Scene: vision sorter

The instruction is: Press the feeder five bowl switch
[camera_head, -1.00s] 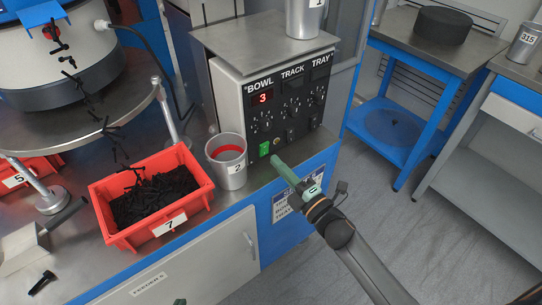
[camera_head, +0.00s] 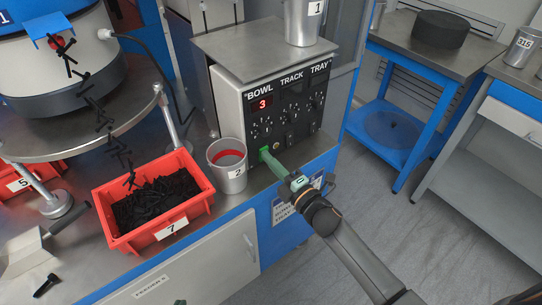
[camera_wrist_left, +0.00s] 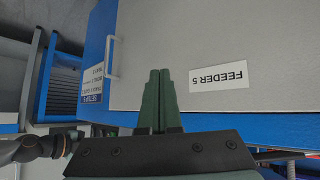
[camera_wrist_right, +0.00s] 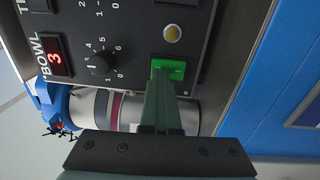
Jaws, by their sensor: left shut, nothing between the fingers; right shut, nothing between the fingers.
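The bowl switch is a green rectangular switch (camera_wrist_right: 176,72) low on the black control panel (camera_head: 297,132), in the BOWL column. In the right wrist view the tips of my right gripper (camera_wrist_right: 163,66) overlap its left part. They are at its face; I cannot tell whether it is pushed in. In the head view the shut right gripper (camera_head: 266,153) reaches the panel's lower left and mostly hides the switch. My left gripper (camera_wrist_left: 160,74) is shut and empty, in front of the cabinet door labelled FEEDER 5 (camera_wrist_left: 219,87); its tip shows at the head view's bottom edge (camera_head: 180,302).
A red display (camera_head: 263,104) reads 3 above the BOWL knob (camera_wrist_right: 102,63). A round amber part (camera_wrist_right: 173,33) sits beside the switch. A metal cup labelled 2 (camera_head: 235,182) stands close left of the right gripper. A red bin labelled 7 (camera_head: 172,229) holds black parts.

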